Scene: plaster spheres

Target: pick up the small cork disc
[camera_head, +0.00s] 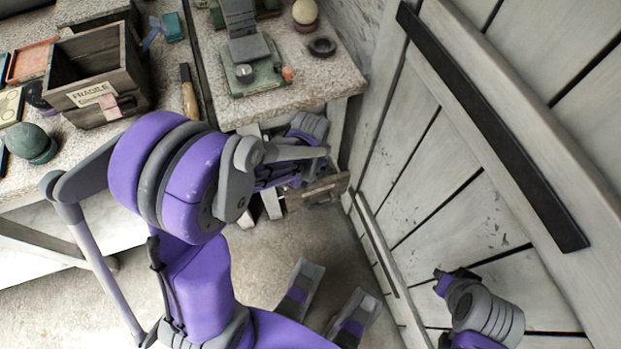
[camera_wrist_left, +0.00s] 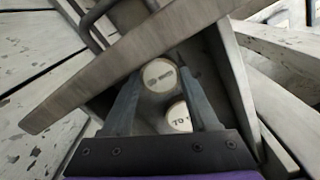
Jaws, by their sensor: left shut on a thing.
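In the left wrist view, the small cork disc (camera_wrist_left: 159,74) shows a pale round face with dark print. My left gripper (camera_wrist_left: 163,80) reaches into an open wooden drawer (camera_wrist_left: 120,68), its grey fingers shut on this disc. A second pale round piece (camera_wrist_left: 179,117) with dark letters lies closer to the palm, between the fingers. In the head view, my left arm reaches to the drawer (camera_head: 318,190) under the bench. The disc and fingertips cannot be made out there.
The stone-topped bench (camera_head: 325,75) stands above the drawer, close to a plank wall (camera_head: 440,190). On it are a green-based device (camera_head: 255,75), a dark ring (camera_head: 322,47) and a cream ball (camera_head: 305,11). A wooden crate (camera_head: 98,62) stands to the left.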

